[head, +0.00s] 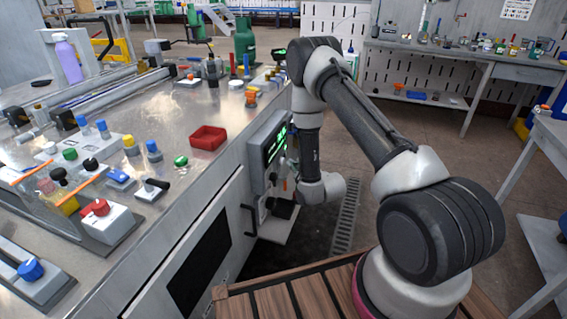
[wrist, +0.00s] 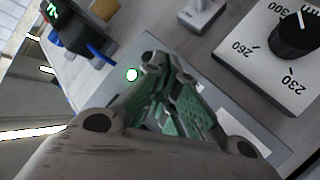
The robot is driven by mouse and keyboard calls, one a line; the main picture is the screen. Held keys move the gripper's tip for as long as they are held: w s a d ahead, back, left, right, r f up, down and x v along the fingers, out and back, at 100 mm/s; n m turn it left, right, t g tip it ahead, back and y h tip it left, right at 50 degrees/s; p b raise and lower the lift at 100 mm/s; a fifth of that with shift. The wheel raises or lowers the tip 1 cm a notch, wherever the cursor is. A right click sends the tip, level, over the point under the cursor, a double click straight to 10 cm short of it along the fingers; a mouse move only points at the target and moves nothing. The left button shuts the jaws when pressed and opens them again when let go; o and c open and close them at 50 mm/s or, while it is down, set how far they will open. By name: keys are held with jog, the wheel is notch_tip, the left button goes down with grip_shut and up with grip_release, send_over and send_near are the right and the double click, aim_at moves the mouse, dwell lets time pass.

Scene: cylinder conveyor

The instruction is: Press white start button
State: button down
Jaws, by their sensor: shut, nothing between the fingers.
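A small gap shows between button and fingertips in the picture; I cannot tell the depth. In the head view, my arm reaches down to the control panel (head: 256,158) with green displays on the side of the bench. The button and fingertips cannot be made out there.
In the wrist view, a black dial (wrist: 298,35) on a white plate stands right, a grey-white switch (wrist: 205,10) at the top, and a dark device with green digits (wrist: 62,22) at upper left. The bench top (head: 150,200) carries many knobs and a red tray (head: 208,137).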

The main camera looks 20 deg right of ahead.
jog(key=shift+s+d, duration=0.1)
jog(key=shift+d, duration=0.05)
jog(key=shift+s+d, duration=0.75)
jog(key=shift+d, duration=0.25)
jog(key=shift+s+d, duration=0.7)
jog(key=shift+d, duration=0.3)
